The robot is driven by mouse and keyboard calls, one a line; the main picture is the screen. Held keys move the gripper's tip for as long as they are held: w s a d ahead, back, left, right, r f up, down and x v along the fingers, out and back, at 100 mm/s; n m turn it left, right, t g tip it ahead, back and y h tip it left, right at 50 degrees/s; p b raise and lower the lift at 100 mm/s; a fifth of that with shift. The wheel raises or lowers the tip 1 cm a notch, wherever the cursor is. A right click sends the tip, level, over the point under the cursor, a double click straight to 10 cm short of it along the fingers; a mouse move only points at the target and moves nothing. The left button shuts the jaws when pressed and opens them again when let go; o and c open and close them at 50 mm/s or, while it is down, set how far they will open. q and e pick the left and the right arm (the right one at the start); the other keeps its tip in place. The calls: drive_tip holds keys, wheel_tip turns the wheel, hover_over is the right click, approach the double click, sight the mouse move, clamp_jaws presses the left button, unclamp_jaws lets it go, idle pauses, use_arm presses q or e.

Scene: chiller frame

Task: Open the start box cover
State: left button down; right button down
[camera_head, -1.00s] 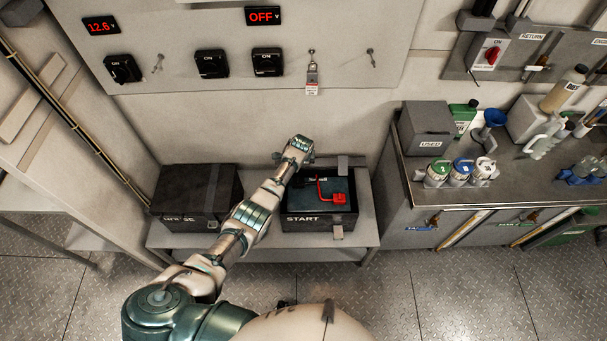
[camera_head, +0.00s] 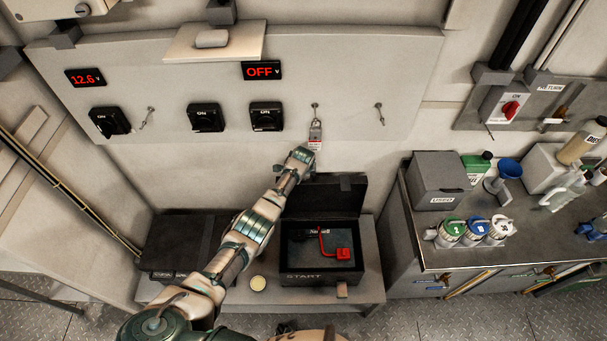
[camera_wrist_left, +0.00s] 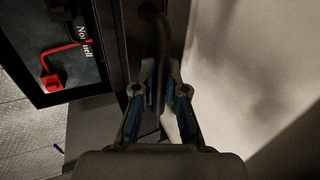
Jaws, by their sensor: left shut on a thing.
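The black start box (camera_head: 305,279) stands on the low bench with its top open, showing a red piece (camera_head: 343,253) on a dark panel inside. Its dark cover (camera_head: 345,192) stands raised along the back edge. My left gripper (camera_head: 301,156) is at the upper left of the raised cover. In the left wrist view, its fingers (camera_wrist_left: 159,92) are closed around a dark curved bar (camera_wrist_left: 155,30), which looks like the cover's handle. The open box (camera_wrist_left: 70,70) lies to the left in that view. The bar's join to the cover is hard to see. My right gripper is out of view.
A second dark box (camera_head: 180,240) sits left on the bench (camera_head: 365,292), partly behind my left arm. A counter (camera_head: 420,255) with bottles stands to the right.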

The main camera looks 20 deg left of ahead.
use_arm(q)
drive_tip(key=shift+a+f, duration=0.25)
drive_tip(key=shift+a, duration=0.05)
drive_tip(key=shift+w, duration=0.1)
drive_tip(key=c, duration=1.2)
unclamp_jaws()
drive_tip(key=shift+r, duration=0.1)
